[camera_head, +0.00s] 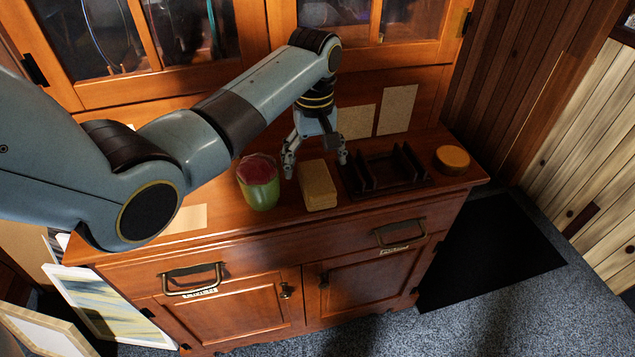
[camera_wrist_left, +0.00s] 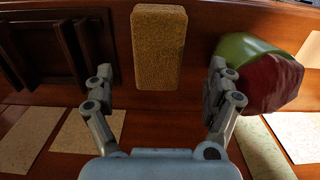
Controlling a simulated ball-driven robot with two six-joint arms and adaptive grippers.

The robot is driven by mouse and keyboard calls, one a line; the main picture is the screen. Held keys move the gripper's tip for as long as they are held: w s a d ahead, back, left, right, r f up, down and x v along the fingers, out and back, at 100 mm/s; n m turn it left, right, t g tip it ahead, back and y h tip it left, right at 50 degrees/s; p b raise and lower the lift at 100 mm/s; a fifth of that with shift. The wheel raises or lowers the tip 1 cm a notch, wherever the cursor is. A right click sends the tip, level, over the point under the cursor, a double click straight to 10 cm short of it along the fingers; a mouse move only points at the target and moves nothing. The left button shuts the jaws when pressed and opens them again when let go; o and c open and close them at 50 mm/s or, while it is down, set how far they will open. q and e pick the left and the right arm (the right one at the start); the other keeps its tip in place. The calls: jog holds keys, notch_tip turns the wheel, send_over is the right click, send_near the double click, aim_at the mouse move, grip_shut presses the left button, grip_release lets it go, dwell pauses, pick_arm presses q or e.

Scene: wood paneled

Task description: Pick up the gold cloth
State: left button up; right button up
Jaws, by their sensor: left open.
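The gold cloth (camera_head: 318,186) is a folded, block-like bundle lying on the wooden cabinet top. In the left wrist view the cloth (camera_wrist_left: 158,48) is upright in the picture, between and beyond the fingertips. My left gripper (camera_head: 316,163) is open above the back end of the cloth, with one finger to each side. In the wrist view its fingers (camera_wrist_left: 162,80) stand wide apart and nothing is between them in their grasp. Whether the fingertips are level with the cloth is hard to tell. My right gripper is not in view.
A green cup with a dark red top (camera_head: 259,186) stands close to the left of the cloth. A dark slotted rack (camera_head: 386,174) stands close to its right, with a round orange-brown object (camera_head: 452,159) farther right. Paper sheets (camera_head: 397,109) lean at the back.

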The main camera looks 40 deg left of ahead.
aim_at(316, 176)
pick_arm(q)
notch_tip(316, 176, down, 4)
jog(key=shift+w+d, duration=0.1)
jog(key=shift+f, duration=0.5)
jog(key=shift+c, duration=2.1)
jog(key=c, duration=0.8)
jog(key=shift+c, duration=0.2)
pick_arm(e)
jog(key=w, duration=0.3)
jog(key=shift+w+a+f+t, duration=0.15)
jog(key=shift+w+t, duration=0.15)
pick_arm(q)
jog(key=shift+r, duration=0.2)
